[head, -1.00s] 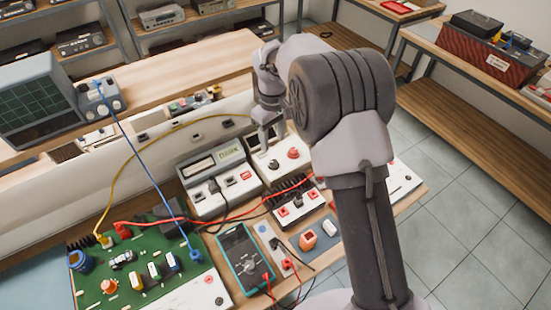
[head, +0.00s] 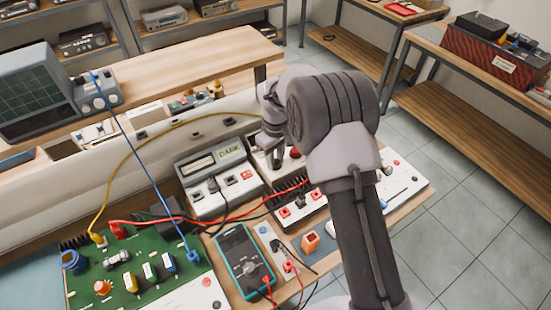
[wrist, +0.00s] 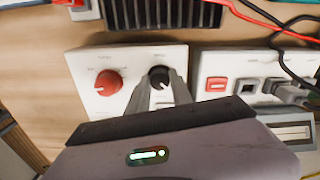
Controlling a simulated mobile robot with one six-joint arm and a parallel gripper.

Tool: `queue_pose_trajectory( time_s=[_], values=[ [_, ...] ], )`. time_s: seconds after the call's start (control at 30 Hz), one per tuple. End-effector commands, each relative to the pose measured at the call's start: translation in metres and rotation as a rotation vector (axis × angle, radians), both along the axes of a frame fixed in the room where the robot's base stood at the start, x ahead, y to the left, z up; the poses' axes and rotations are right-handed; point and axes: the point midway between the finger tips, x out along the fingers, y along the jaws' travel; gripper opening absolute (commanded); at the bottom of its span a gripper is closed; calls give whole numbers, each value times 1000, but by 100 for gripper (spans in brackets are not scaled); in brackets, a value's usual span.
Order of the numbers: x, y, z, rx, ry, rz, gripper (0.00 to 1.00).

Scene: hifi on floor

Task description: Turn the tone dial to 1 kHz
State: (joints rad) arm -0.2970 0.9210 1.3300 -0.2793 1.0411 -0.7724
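A white panel box (wrist: 82,62) with a red dial (wrist: 109,82) and a black dial (wrist: 158,76) fills the middle of the wrist view. Its lettering is too small to read, so I cannot tell which dial is the tone dial. My gripper (wrist: 160,84) has its fingers apart, with the tips at either side of the black dial. I cannot tell whether they touch it. In the head view my gripper (head: 273,158) reaches down to this box, and the red dial (head: 295,153) shows partly beside my arm. The black dial is hidden there.
A grey unit with a lit display (head: 231,152) stands left of the box. A black finned block (head: 290,190) is in front. Red and black cables cross the bench. A green circuit board (head: 135,275) and a teal multimeter (head: 245,262) lie nearer.

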Motion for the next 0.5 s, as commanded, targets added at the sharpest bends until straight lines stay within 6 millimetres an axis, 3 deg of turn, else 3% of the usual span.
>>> queue_pose_trajectory(
  time_s=[0.5],
  values=[
    [0, 0, 1, 0, 0, -123, 0]
  ],
)
